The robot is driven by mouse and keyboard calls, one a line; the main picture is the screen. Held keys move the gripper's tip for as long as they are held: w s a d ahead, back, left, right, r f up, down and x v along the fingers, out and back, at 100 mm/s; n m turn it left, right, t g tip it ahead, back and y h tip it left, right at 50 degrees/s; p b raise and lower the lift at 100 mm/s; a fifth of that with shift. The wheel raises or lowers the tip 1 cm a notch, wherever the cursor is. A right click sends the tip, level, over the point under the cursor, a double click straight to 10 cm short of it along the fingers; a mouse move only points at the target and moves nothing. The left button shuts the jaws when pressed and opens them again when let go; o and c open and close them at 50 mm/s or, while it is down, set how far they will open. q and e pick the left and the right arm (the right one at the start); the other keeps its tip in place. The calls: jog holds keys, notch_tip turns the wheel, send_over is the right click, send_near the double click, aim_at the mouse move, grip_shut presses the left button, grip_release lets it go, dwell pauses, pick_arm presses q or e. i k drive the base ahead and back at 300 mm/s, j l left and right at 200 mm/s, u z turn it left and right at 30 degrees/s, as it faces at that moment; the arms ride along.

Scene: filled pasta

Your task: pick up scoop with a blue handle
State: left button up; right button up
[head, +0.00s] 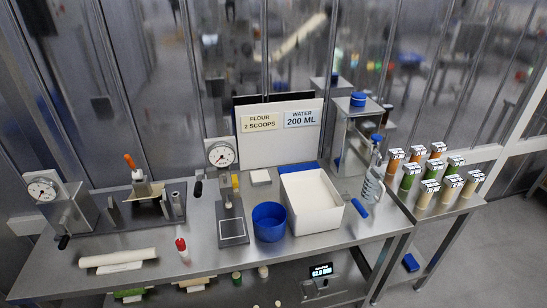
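A blue handle (359,208) shows at the right edge of the white bin (336,209), slanting down to the right. It looks like the handle of the scoop; I cannot make out the scoop's bowl, nor whether the handle rests on the rim or on the table. The white bin is an open box with pale contents, standing on the steel table (315,256). Neither of my grippers is in view.
A blue cup (269,222) stands left of the bin. A clear vessel (373,187) stands right of it. A dial scale (222,155), a rolling pin (117,257) and a red-topped bottle (182,248) are further left. Several labelled jars (425,195) fill the right side table.

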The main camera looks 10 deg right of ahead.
aim_at(352, 205)
jog(key=i+l+u, duration=0.1)
jog(key=l, duration=0.3)
jog(key=i+l, duration=0.25)
jog(key=i+l+u, duration=0.15)
jog(key=l, duration=0.35)
jog(key=i+l, duration=0.15)
jog(key=l, duration=0.25)
jog(key=i+l+u, duration=0.15)
jog(key=l, duration=0.3)
jog(key=i+l, duration=0.1)
jog(key=l, duration=0.3)
jog(key=i+l+u, duration=0.15)
jog(key=l, duration=0.3)
